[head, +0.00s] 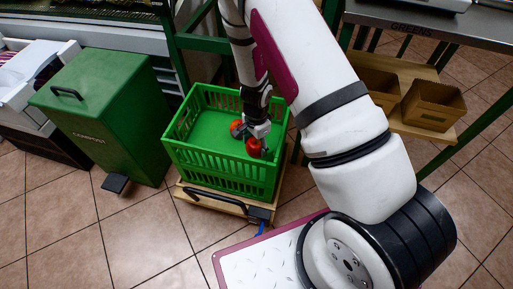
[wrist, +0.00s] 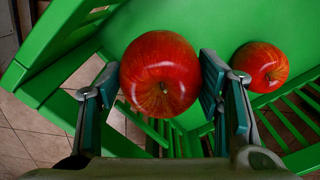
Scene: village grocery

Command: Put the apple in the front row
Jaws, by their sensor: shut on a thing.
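A red apple (wrist: 160,75) sits between the two fingers of my gripper (wrist: 161,92), which is shut on it. The same apple shows in the head view (head: 254,148), inside the green crate (head: 185,158), towards its near right part. I cannot tell whether it touches the crate floor. A second red apple (head: 236,129) lies on the crate floor, behind and left of the held one. In the wrist view the second apple (wrist: 261,64) is right of my fingers and apart from them.
The crate stands on a low wooden platform (head: 217,201) with a dark handle. The crate's slatted walls rise around my gripper. The crate floor left of the apples is bare. A green compost bin (head: 110,115) stands left, and cardboard boxes (head: 433,105) sit on a shelf at right.

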